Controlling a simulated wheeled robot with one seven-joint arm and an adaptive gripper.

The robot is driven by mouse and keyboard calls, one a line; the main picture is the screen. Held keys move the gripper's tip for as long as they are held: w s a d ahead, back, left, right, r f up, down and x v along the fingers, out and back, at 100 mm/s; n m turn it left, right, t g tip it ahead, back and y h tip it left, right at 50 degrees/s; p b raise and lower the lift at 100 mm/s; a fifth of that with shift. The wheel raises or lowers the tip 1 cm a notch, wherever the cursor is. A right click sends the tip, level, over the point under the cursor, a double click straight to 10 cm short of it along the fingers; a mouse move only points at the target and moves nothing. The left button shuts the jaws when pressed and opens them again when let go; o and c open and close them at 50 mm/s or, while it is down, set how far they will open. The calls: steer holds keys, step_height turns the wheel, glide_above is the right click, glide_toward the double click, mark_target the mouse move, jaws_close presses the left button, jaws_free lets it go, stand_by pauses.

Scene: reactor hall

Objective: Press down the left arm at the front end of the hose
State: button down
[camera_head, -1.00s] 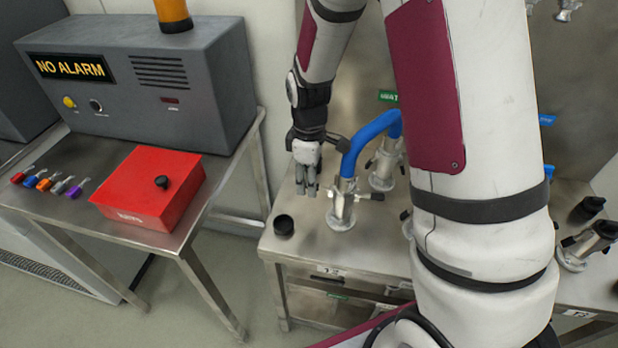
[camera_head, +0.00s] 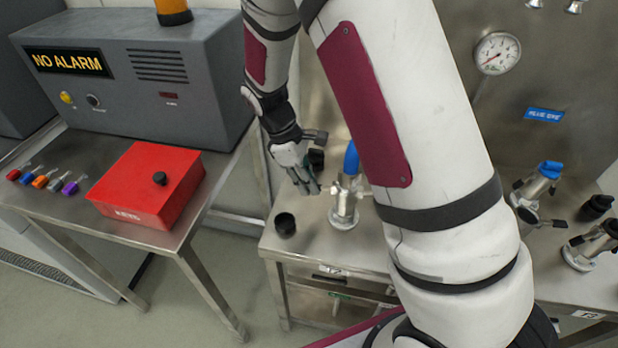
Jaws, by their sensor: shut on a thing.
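The blue hose (camera_head: 351,158) shows only at its front end, where it enters an upright metal coupling (camera_head: 344,208) on the steel bench. My arm hides the rest of the hose. The coupling's left arm (camera_head: 332,189) is a small light metal lever sticking out to the left, partly hidden by my fingers. My gripper (camera_head: 311,187) points down just left of the coupling, its fingers close together and shut at the left arm. The exact contact is too small to see clearly.
A black cap (camera_head: 285,224) sits on the bench (camera_head: 300,246) close in front of my gripper. More couplings (camera_head: 592,246) stand at the right. A red box (camera_head: 148,187) and a grey alarm unit (camera_head: 140,85) are on the left table. A gauge (camera_head: 497,53) is behind.

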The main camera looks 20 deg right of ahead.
step_height(320, 180, down, 3)
steer(key=g+h+b, duration=0.2)
steer(key=h+b, duration=0.1)
steer(key=h, duration=0.1)
steer(key=shift+w+g, duration=0.1)
steer(key=shift+g, duration=0.2)
steer(key=shift+d+f+g+h+b, duration=0.25)
steer(key=shift+f+g+h+b, duration=0.35)
steer(key=shift+h+b, duration=0.4)
steer(key=shift+s+d+f+g+h+b, duration=0.3)
steer(key=shift+s+f+g+h+b, duration=0.15)
steer(key=shift+g+h+b, duration=0.4)
steer(key=c, duration=1.5)
jaws_free()
steer(key=shift+r, duration=0.1)
steer(key=shift+r, duration=0.1)
step_height(320, 180, up, 10)
steer(key=shift+f, duration=0.1)
